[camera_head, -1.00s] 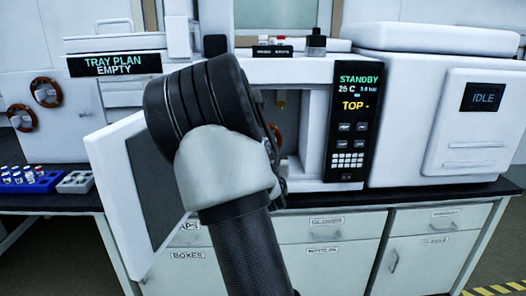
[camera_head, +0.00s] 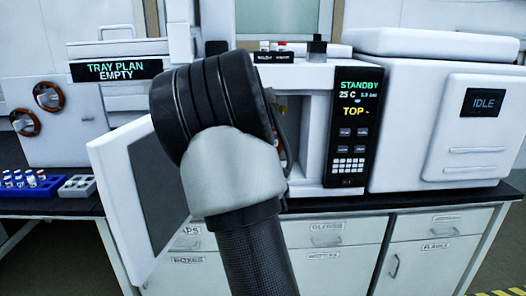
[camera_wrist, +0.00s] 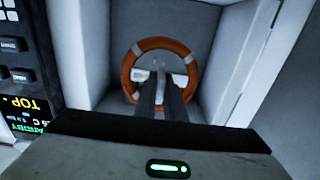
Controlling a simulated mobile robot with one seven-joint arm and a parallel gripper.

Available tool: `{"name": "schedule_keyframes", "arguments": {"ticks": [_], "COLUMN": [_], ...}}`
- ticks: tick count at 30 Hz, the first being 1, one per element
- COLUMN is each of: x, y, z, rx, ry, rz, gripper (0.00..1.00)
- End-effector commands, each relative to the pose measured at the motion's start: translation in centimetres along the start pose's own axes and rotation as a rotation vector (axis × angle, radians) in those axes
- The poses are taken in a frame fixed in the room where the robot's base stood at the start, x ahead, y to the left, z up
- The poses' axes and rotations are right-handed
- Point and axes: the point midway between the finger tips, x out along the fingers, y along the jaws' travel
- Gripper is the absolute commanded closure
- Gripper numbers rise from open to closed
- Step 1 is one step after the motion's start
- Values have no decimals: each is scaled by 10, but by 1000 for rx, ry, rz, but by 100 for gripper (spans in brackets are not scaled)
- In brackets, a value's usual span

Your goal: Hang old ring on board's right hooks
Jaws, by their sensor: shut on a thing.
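An orange-brown ring (camera_wrist: 140,56) with pale grey sections shows in the wrist view, inside a white compartment with a grey back. Small pale and metallic details show through the ring's middle.
The compartment's door (camera_head: 140,200) stands open at the left. A control panel (camera_head: 354,125) reading STANDBY borders the opening at the right. Two similar rings (camera_head: 59,98) hang on the left unit. A blue vial rack (camera_head: 30,191) sits on the bench (camera_head: 440,199).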

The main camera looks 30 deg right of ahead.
Motion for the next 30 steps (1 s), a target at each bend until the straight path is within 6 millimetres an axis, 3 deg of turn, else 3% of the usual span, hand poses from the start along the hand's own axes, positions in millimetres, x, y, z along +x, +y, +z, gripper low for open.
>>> {"name": "schedule_keyframes", "arguments": {"ticks": [21, 30], "x": [-44, -52], "y": [0, 0], "z": [-1, 0], "rx": [1, 0], "ry": [2, 2], "rz": [-1, -1], "gripper": [100, 100]}}
